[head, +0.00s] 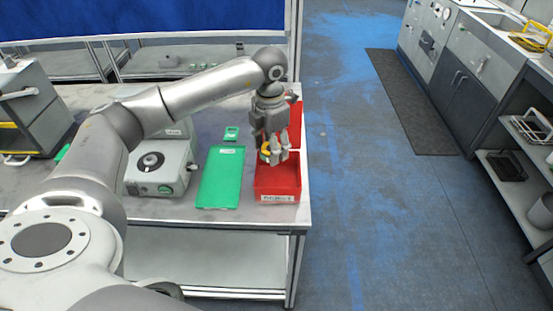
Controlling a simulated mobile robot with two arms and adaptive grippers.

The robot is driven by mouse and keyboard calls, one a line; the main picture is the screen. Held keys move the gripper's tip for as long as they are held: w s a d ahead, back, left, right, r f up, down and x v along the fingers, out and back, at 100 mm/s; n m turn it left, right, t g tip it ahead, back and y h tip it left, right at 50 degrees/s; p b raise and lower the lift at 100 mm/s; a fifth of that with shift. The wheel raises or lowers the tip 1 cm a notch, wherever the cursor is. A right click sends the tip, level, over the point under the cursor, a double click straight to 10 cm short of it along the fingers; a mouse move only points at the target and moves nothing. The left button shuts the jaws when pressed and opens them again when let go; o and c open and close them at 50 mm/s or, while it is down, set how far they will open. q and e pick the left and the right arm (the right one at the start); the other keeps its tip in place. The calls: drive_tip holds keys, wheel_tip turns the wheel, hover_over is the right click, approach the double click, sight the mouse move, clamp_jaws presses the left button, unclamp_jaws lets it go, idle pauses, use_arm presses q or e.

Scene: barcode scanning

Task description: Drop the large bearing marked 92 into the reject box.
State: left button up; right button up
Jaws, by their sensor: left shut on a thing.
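The red box (290,182) with a white label on its front stands at the table's front right corner; the label is too small to read. My left gripper (272,158) points down over the back part of this box. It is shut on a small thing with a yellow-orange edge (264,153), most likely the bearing. The fingers hide most of it, and no marking 92 can be read. My right gripper is not in view.
Another red part (296,125) stands behind the gripper. A green mat (220,177) lies bare left of the box, with a small green plate (231,133) behind it. A grey device (158,168) with a dial stands further left. The floor right of the table (302,214) is open.

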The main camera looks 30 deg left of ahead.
use_arm(q)
drive_tip(key=o, duration=1.3)
drive_tip(key=shift+r, duration=0.1)
drive_tip(key=shift+c, duration=0.2)
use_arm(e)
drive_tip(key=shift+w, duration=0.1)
use_arm(q)
wheel_tip(320, 180, up, 12)
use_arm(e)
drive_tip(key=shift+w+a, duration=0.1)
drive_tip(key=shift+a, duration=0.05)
